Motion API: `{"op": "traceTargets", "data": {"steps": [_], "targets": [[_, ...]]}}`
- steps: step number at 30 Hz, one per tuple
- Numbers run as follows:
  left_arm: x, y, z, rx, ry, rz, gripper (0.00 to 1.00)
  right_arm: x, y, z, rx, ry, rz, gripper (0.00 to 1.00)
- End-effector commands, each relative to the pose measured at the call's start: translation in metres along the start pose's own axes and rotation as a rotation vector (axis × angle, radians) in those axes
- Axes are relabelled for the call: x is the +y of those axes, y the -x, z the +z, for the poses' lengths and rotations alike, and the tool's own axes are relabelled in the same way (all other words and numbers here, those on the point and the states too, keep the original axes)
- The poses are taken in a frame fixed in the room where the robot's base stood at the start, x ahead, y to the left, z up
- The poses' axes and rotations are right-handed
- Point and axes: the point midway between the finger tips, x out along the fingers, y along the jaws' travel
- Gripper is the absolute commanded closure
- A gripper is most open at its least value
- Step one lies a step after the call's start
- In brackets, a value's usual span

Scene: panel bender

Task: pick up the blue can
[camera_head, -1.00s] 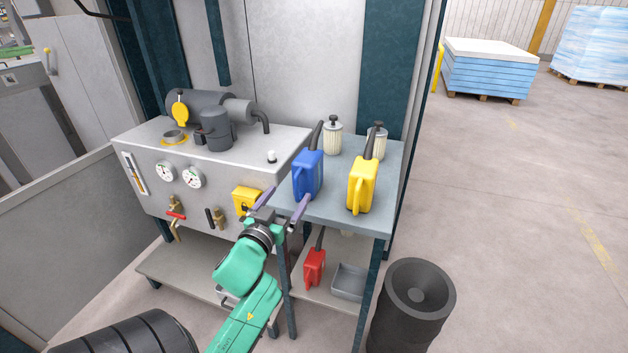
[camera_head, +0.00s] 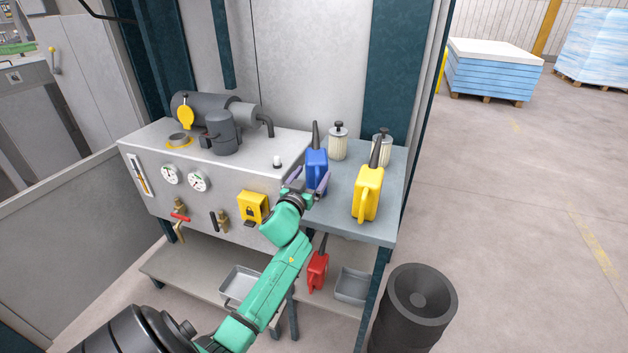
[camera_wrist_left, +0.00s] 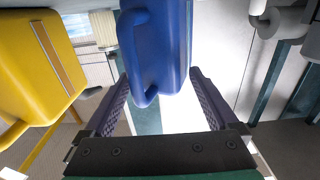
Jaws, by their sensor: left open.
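The blue can (camera_head: 317,166) stands upright on the grey-blue shelf top (camera_head: 345,215), its dark spout pointing up. My left gripper (camera_head: 309,182) is open at the near side of the can, and its fingers partly hide the can's lower part. In the left wrist view the blue can (camera_wrist_left: 168,45) appears between and beyond the two open fingers (camera_wrist_left: 158,95), with its handle towards the gripper. The fingers are not closed on it; I cannot tell whether either touches it. My right gripper is not in view.
A yellow can (camera_head: 367,194) stands close to the right of the blue one. Two white filter cartridges (camera_head: 338,146) stand behind. The grey machine cabinet (camera_head: 215,180) with gauges is to the left. A red can (camera_head: 317,270) and grey trays (camera_head: 352,286) sit on the lower shelf.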

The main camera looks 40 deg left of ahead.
Motion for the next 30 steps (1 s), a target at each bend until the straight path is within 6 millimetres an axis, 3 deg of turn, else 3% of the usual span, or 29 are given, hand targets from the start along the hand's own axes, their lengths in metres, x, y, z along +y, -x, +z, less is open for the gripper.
{"op": "traceTargets", "data": {"steps": [1, 6, 7, 30], "targets": [[0.0000, 0.0002, 0.0001, 0.000, 0.000, 0.000, 0.31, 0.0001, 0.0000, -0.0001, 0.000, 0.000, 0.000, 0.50], [0.0002, 0.0003, 0.0001, 0.000, 0.000, 0.000, 0.96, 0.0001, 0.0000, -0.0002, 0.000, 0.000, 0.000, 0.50], [0.0002, 0.0003, 0.0002, 0.000, 0.000, 0.000, 1.00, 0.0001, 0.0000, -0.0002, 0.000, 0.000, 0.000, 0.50], [-0.0001, 0.0006, 0.0010, -0.002, 0.000, 0.000, 1.00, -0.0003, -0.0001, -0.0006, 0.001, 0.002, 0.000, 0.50]]}}
